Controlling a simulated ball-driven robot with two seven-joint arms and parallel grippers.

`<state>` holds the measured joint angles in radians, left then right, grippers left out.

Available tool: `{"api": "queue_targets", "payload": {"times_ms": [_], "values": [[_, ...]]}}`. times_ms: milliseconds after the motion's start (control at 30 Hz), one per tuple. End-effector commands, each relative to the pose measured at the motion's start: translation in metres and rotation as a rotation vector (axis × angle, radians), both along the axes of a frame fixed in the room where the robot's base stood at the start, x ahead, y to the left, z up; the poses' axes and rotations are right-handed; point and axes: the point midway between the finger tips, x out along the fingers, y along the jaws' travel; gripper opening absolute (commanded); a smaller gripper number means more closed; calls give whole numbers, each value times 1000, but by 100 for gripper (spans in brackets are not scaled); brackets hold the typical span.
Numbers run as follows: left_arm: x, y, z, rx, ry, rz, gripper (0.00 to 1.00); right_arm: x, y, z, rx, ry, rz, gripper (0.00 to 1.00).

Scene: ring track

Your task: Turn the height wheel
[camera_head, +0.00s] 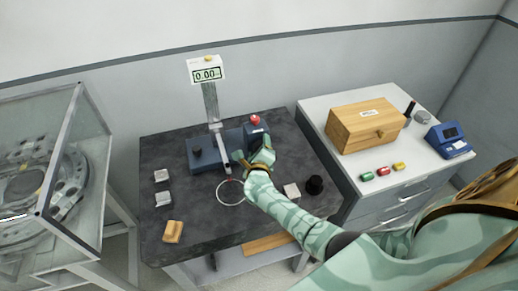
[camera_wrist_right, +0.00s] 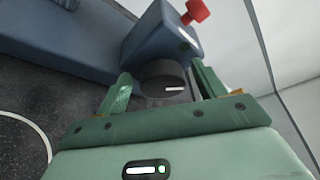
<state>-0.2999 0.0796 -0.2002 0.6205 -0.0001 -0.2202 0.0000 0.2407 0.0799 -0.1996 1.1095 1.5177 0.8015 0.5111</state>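A dark round wheel (camera_wrist_right: 165,80) with a pale mark shows in the right wrist view on the near side of the blue housing (camera_wrist_right: 160,38). My right gripper (camera_wrist_right: 160,95) is open, with one green finger on each side of the wheel. A gap shows beside the left finger; I cannot tell whether the right finger touches. In the head view my right gripper (camera_head: 250,158) is at the front of the blue instrument (camera_head: 203,158) and hides the wheel. A red knob (camera_head: 255,119) tops the housing. My left gripper is not in view.
A display (camera_head: 207,74) reading 0.00 stands on a post behind. A wire ring (camera_head: 231,203) sits in front of the instrument on the dark table (camera_head: 195,230). Small blocks (camera_head: 162,176) lie left; a black cylinder (camera_head: 315,185) stands right. A wooden box (camera_head: 350,138) is on the cabinet.

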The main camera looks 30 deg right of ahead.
Motion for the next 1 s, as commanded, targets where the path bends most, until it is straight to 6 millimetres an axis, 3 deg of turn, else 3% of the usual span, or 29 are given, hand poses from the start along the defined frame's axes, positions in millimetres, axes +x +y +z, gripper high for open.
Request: {"api": "queue_targets", "payload": {"times_ms": [267,367,733,1000], "values": [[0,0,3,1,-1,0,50,-6,4,3,0,-2,1,69],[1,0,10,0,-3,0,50,-20,13,8,1,0,1,69],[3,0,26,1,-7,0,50,-101,64,27,2,1,0,69],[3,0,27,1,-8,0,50,-132,83,35,1,-1,0,69]]}}
